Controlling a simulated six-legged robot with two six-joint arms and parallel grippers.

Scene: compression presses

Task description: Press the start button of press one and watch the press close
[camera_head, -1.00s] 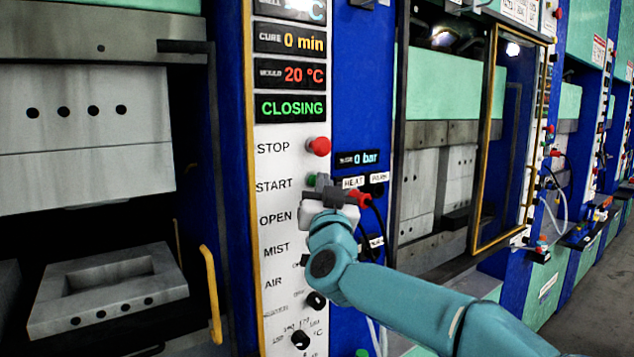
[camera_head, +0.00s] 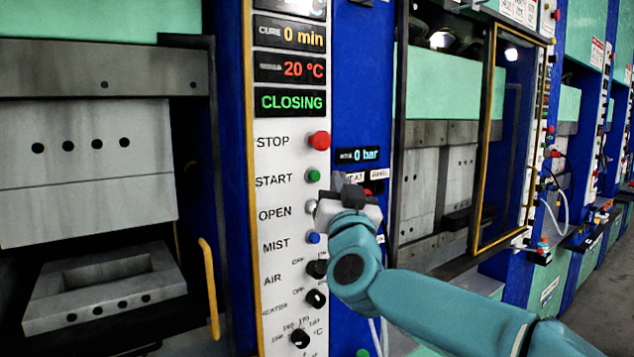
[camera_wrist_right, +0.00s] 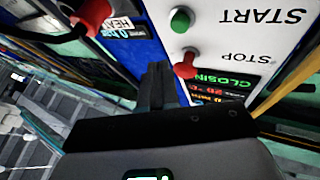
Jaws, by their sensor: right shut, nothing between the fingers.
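Press one stands at the left with a white control panel (camera_head: 283,200). Its display (camera_head: 290,102) reads CLOSING in green. The green start button (camera_head: 313,176) sits beside the word START, below the red stop button (camera_head: 319,140). Both buttons also show in the right wrist view, the start button (camera_wrist_right: 181,20) and the stop button (camera_wrist_right: 186,65). The upper mould block (camera_head: 85,160) hangs above the lower mould block (camera_head: 105,285), with a gap between them. My right gripper (camera_head: 343,182) is shut and empty, just right of the start button and apart from it. My left gripper is not in view.
A yellow handle (camera_head: 209,288) stands at the press's opening. Knobs (camera_head: 316,298) line the lower panel. A pressure display (camera_head: 357,155) reads 0 bar on the blue column. A second press with a yellow-framed door (camera_head: 490,140) stands to the right, with more presses beyond.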

